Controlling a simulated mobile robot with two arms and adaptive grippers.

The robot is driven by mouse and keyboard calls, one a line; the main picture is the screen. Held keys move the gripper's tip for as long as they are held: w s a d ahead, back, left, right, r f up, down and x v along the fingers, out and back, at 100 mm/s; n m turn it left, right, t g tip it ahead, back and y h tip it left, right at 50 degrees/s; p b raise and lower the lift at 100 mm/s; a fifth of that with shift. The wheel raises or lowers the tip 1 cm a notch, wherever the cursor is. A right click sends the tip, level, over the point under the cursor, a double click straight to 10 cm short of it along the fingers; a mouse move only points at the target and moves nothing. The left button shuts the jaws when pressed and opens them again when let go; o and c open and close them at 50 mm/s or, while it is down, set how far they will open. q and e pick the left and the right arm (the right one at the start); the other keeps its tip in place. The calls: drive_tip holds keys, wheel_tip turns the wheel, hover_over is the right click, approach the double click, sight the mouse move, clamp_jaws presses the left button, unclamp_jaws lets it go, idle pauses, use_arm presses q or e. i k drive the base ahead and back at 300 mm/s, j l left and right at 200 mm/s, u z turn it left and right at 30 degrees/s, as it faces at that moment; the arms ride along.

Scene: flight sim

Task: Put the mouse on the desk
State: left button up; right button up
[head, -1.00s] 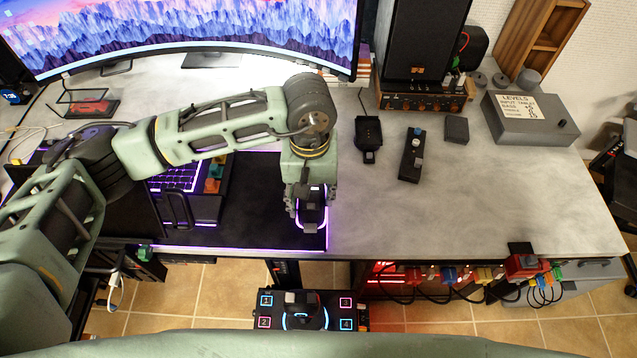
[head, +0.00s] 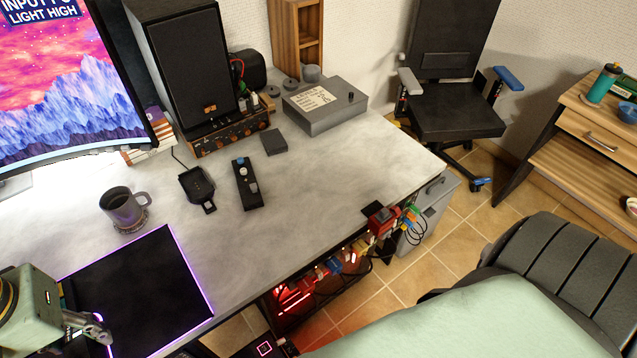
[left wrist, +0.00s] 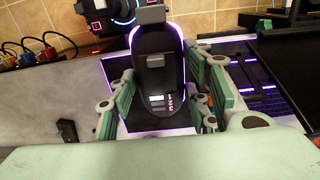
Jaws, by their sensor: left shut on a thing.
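My left gripper (left wrist: 158,88) is shut on the mouse (left wrist: 157,62), a black oval with a purple glowing outline, between its green fingers in the left wrist view. In the head view part of my left gripper (head: 98,328) shows at the lower left, over or beside a black mat (head: 150,285) with a purple lit edge. The mouse cannot be made out there. The mat lies on the grey desk (head: 310,180). I cannot tell whether the mouse touches the mat. My right gripper is not in view.
A mug (head: 122,207), a black device (head: 196,185), a small control box (head: 246,185) and a grey box (head: 325,105) stand on the grey desk. A black chair (head: 455,105) and a wooden desk (head: 560,118) with a drawer are farther right.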

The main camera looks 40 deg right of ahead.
sight(304, 199)
drive_tip(key=l+z, duration=0.3)
drive_tip(key=l, duration=1.05)
drive_tip(key=i+l+z, duration=0.2)
drive_tip(key=i, duration=0.25)
